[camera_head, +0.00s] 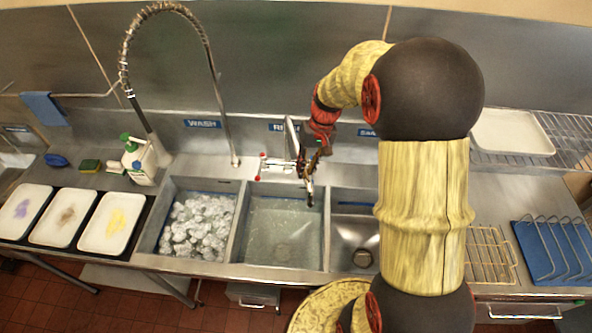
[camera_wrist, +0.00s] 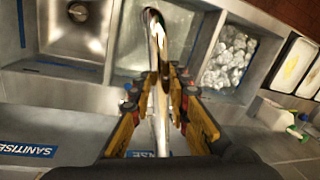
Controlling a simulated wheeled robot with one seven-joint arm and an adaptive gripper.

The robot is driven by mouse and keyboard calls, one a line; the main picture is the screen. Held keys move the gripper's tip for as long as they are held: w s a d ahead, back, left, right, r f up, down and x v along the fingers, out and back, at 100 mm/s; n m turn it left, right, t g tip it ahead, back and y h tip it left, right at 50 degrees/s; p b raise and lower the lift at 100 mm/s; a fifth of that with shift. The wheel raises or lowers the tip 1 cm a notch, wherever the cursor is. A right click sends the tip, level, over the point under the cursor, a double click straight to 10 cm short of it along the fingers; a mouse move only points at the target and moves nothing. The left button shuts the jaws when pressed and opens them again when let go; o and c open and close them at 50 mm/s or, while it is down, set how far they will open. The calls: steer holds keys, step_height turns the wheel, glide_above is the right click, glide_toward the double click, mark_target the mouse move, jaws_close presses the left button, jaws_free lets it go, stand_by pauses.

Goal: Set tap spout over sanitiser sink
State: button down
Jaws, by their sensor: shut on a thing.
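The metal tap spout (camera_head: 309,194) reaches out over the right part of the middle rinse sink (camera_head: 270,228), which holds water. The sanitiser sink (camera_head: 352,232) is the right basin; it looks empty, with a round drain, and my arm hides its right side. My gripper (camera_head: 309,172) is shut on the spout. In the wrist view the spout (camera_wrist: 156,38) passes between the fingers of my gripper (camera_wrist: 161,78) and points over the rinse sink. The sanitiser sink (camera_wrist: 75,28) lies to its left there.
The wash sink (camera_head: 197,226) is full of suds. A tall spring hose (camera_head: 124,60) rises behind it. A bottle (camera_head: 139,160) and food trays (camera_head: 108,222) stand at the left. A wire rack (camera_head: 490,255) and a blue rack (camera_head: 551,250) are at the right.

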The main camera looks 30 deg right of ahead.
steer(key=w+d+n+g, duration=0.1)
steer(key=w+d+n, duration=0.2)
steer(key=d+n, duration=0.6)
steer(key=shift+d+g+b, duration=0.3)
steer(key=shift+d+b, duration=0.1)
steer(key=shift+d, duration=6)
steer(key=c, duration=1.7)
jaws_free()
steer(key=shift+c, duration=0.2)
steer(key=shift+o, duration=0.3)
steer(key=v, duration=1.2)
steer(key=shift+a, duration=0.15)
